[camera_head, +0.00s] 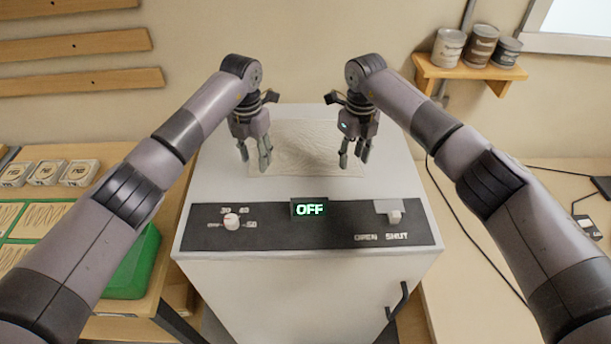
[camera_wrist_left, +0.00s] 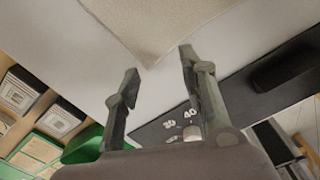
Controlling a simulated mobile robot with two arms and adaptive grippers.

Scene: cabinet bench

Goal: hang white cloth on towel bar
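The white cloth (camera_head: 303,143) lies flat and slightly wrinkled on top of the white cabinet (camera_head: 215,185). In the left wrist view the pale cloth (camera_wrist_left: 165,25) has one corner pointing between my fingertips. My left gripper (camera_head: 255,160) hangs fingers down at the cloth's left edge; its fingers show apart and empty in the left wrist view (camera_wrist_left: 160,65). My right gripper (camera_head: 354,158) hangs at the cloth's right edge, with its fingers apart and nothing visible between them. A black bar-shaped handle (camera_head: 398,301) is on the cabinet's front right; I cannot tell whether it is the towel bar.
A black control panel (camera_head: 270,230) with a dial, an OFF display and a slider runs along the cabinet's front edge. A green tray (camera_head: 133,270) and several boxes stand on the left bench. A shelf (camera_head: 465,71) with cans is on the back wall. Cables lie at right.

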